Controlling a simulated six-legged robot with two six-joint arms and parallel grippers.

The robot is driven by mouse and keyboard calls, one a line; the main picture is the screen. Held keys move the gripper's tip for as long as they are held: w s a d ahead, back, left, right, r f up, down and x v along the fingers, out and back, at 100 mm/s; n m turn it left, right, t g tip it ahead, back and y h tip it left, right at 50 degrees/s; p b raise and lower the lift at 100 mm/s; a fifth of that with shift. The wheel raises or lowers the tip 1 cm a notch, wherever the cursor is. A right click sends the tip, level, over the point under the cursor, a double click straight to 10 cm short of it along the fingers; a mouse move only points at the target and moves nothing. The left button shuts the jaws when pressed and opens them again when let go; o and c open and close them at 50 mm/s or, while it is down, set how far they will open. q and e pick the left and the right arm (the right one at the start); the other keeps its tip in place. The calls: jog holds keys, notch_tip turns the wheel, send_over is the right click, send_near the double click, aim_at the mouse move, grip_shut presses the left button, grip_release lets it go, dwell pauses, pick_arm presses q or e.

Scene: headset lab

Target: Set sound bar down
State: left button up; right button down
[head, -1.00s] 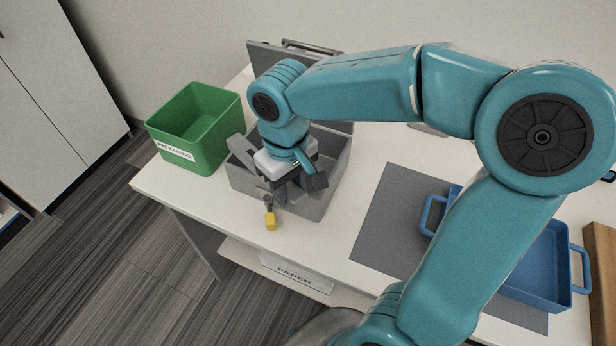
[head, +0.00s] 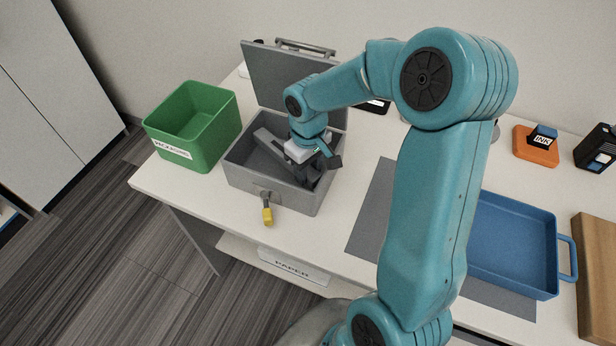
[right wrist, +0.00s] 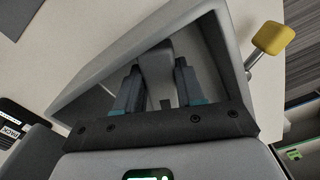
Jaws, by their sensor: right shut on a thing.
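The sound bar (head: 270,144) is a long grey bar, seen in the head view slanting inside the open grey case (head: 306,201). My right gripper (head: 318,172) is down in the case and shut on the bar's near right part. In the right wrist view the gripper (right wrist: 158,88) has its two fingers on either side of the grey bar (right wrist: 157,66), with the case wall (right wrist: 128,52) around it. The gripper hides part of the bar. I cannot tell whether the bar touches the case floor. My left gripper is not in view.
The case's lid (head: 285,75) stands open behind it. A yellow-ended latch (head: 267,215) sticks out in front. A green packaging bin (head: 190,125) stands left. A grey mat (head: 371,213), a blue tray (head: 515,245) and a wooden board (head: 597,280) are to the right.

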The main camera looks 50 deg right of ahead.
notch_tip(320, 180, down, 4)
jog(key=shift+w+r, duration=0.15)
jog(key=shift+r, duration=0.05)
jog(key=shift+f, duration=0.15)
jog(key=c, duration=0.7)
grip_release()
notch_tip(320, 180, up, 12)
jog(key=shift+r, duration=0.25)
